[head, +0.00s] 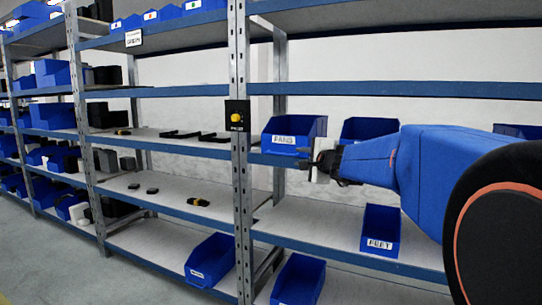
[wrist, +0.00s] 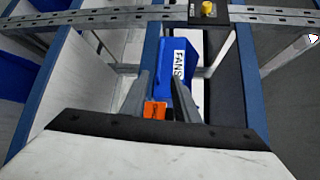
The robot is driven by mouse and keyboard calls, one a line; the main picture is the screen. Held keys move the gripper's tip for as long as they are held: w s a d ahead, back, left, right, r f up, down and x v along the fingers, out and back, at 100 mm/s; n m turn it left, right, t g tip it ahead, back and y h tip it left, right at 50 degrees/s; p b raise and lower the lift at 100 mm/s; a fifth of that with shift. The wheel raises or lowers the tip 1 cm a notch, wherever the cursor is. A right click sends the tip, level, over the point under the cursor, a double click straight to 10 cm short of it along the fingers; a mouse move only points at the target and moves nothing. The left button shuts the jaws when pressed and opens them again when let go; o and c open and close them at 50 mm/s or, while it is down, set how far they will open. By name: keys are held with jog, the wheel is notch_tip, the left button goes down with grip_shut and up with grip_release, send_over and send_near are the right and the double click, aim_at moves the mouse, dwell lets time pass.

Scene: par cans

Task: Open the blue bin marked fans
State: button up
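The blue bin marked FANS (head: 292,135) stands on the middle shelf, just right of the upright post. Its white label faces out and its top is uncovered. In the wrist view the bin (wrist: 194,50) shows beyond the fingers, with its label sideways. My gripper (head: 309,160) is at the bin's lower front right corner in the head view. In the wrist view my gripper (wrist: 162,76) has its two grey fingers apart, with the bin's front close to the right finger. I cannot tell whether a finger touches the bin.
A black box with a yellow knob (head: 237,116) is fixed to the post left of the bin. Another blue bin (head: 368,129) stands to the right, partly behind my arm. A bin marked FEET (head: 380,231) sits on the shelf below. Blue shelf edges run across at several heights.

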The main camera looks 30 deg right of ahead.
aim_at(281, 154)
jog(key=w+f, duration=0.1)
jog(key=w, duration=0.4)
jog(key=w+d, duration=0.1)
jog(key=w, duration=0.5)
jog(key=w+f, duration=0.1)
jog(key=w, duration=0.4)
jog(key=shift+w+d+f, duration=0.3)
jog(key=shift+w+d, duration=0.1)
grip_shut()
